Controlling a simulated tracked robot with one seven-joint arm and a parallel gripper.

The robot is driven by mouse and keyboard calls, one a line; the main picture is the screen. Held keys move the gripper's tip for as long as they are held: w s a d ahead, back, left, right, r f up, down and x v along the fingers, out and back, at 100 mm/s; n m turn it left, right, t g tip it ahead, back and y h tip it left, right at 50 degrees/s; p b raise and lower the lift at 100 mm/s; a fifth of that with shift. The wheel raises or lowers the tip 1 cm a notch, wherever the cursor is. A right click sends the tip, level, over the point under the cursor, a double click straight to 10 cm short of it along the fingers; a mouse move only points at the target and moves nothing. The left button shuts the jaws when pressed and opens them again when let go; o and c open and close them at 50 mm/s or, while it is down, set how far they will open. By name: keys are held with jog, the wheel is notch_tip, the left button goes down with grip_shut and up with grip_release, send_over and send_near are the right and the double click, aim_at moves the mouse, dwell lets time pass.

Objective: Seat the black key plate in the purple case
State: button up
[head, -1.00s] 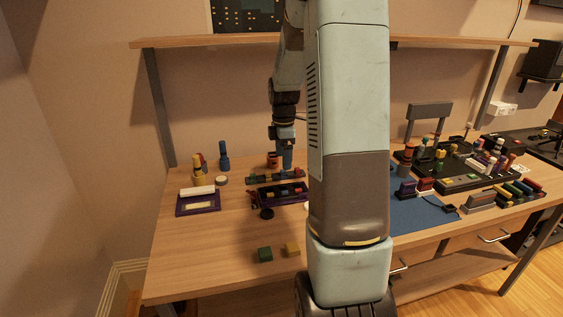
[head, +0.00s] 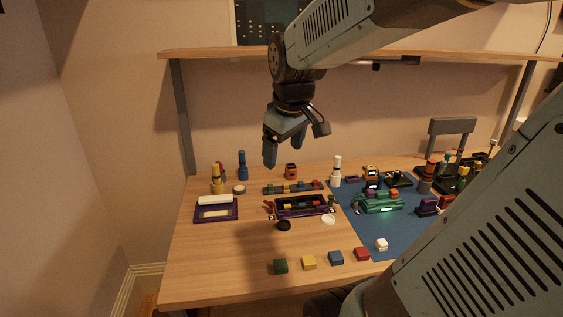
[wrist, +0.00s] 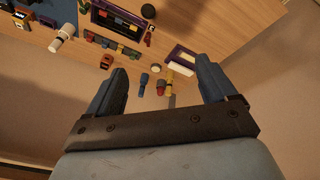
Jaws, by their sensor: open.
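The purple case (head: 303,213) lies near the middle of the table, with a dark interior and coloured blocks in it. It also shows in the wrist view (wrist: 117,32) at the top. A dark strip with coloured keys (head: 293,187) lies just behind the case, apart from it. I cannot tell whether this strip or the dark piece inside the case is the black key plate. My gripper (head: 285,150) is open and empty, raised above the back left of the table. In the wrist view its two fingers (wrist: 162,72) are spread wide with nothing between them.
A purple-framed tray with a white roll (head: 216,212) lies at the left. Blue (head: 242,165) and yellow (head: 216,180) bottle-like pieces stand behind it. Small blocks line the front edge. A blue mat (head: 390,232) with a green part (head: 380,202) is at right. The front left table is clear.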

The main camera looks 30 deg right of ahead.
jog(key=s+a+r+m+t, duration=0.1)
jog(key=s+a+m, duration=0.2)
jog(key=s, duration=0.6)
jog(key=shift+a+r+m+t+y, duration=0.15)
jog(key=shift+a+m+t+y, duration=0.15)
jog(key=shift+m, duration=0.5)
